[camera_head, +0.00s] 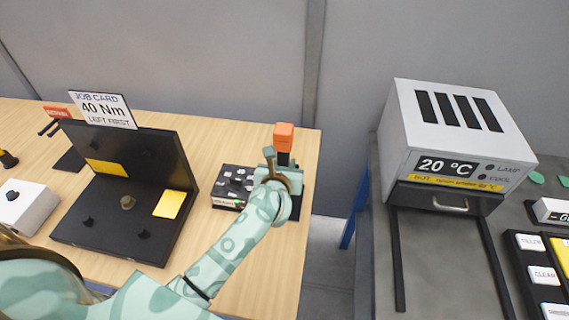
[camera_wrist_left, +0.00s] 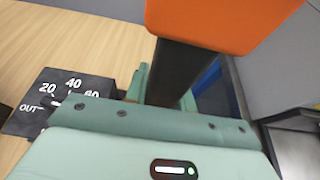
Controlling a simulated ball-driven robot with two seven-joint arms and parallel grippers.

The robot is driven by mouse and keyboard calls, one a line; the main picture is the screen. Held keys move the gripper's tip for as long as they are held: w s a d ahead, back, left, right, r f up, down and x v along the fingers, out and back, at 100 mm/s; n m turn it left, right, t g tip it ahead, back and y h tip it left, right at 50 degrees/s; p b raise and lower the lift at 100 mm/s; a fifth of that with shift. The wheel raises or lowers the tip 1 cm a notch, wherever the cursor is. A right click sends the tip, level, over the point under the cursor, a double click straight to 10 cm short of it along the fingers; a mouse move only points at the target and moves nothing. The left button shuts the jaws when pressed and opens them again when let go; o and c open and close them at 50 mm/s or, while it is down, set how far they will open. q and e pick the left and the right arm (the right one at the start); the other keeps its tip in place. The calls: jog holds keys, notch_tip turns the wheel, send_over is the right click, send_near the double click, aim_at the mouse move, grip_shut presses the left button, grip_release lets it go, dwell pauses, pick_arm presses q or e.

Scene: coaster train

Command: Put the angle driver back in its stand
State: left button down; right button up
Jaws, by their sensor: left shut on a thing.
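The angle driver, with an orange block (camera_head: 284,136) on top of a dark shaft, stands roughly upright near the right end of the wooden bench. My left gripper (camera_head: 283,172) is shut on its dark shaft, just below the orange block. In the left wrist view the orange block (camera_wrist_left: 215,22) fills the top, and the dark shaft (camera_wrist_left: 178,72) runs down between the green jaws. The driver's lower end is hidden behind my gripper. A dark part shows beside my wrist, but I cannot tell whether it is the stand. My right gripper is out of view.
A black dial box (camera_head: 232,186), marked 20, 40, 60 and OUT, sits close left of my gripper. A black fixture (camera_head: 180,158) with yellow plates and a job card (camera_head: 102,108) stands further left. A gap separates the bench from a grey counter with a white oven (camera_head: 450,125).

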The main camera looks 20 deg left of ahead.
pick_arm(q)
jog(key=shift+f+b, duration=0.25)
jog(key=shift+b, duration=0.05)
jog(key=c, duration=1.1)
grip_release()
jog(key=shift+s+f, duration=0.1)
jog(key=shift+f, duration=0.1)
jog(key=p+v, duration=0.1)
jog(key=v, duration=1.5)
jog(key=shift+s+d+r, duration=0.1)
jog(key=shift+d+r, duration=0.05)
jog(key=shift+r, duration=0.05)
jog(key=shift+r, duration=0.1)
